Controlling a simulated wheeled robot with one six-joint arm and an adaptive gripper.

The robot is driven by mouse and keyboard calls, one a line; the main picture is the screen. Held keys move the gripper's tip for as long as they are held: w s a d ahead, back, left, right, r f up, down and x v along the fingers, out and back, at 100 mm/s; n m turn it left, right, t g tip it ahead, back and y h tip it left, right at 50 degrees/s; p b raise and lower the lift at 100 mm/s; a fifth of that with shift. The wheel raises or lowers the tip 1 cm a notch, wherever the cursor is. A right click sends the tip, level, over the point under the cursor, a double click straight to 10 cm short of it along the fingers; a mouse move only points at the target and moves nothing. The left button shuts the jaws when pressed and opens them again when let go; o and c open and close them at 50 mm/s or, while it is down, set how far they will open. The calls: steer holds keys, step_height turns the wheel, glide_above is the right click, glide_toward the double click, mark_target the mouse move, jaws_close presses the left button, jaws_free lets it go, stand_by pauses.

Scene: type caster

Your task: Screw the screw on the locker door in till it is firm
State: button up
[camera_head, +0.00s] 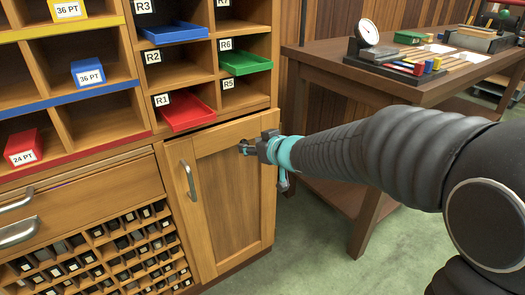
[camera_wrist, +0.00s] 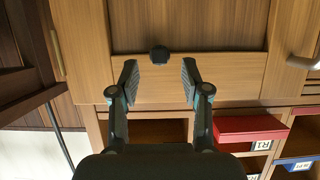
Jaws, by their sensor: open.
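The wooden locker door (camera_head: 230,205) with a metal handle (camera_head: 188,180) is below the shelves in the head view. In the wrist view the screw shows as a dark round head (camera_wrist: 159,54) on the door's frame (camera_wrist: 155,90). My gripper (camera_wrist: 159,68) is open and empty, one finger on each side of the line to the screw. The screw head lies just past the fingertips, roughly centred between them; I cannot tell whether they touch it. In the head view my gripper (camera_head: 256,149) is at the door's upper right, and its fingers hide the screw there.
Shelves above hold a red tray (camera_head: 186,111), a blue tray (camera_head: 174,32) and a green tray (camera_head: 245,62). A wooden table (camera_head: 385,83) with a dial gauge (camera_head: 368,32) stands to the right, behind my arm. Green floor is clear below my arm.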

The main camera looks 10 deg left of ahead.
steer(key=shift+x, duration=1.4)
jaws_close()
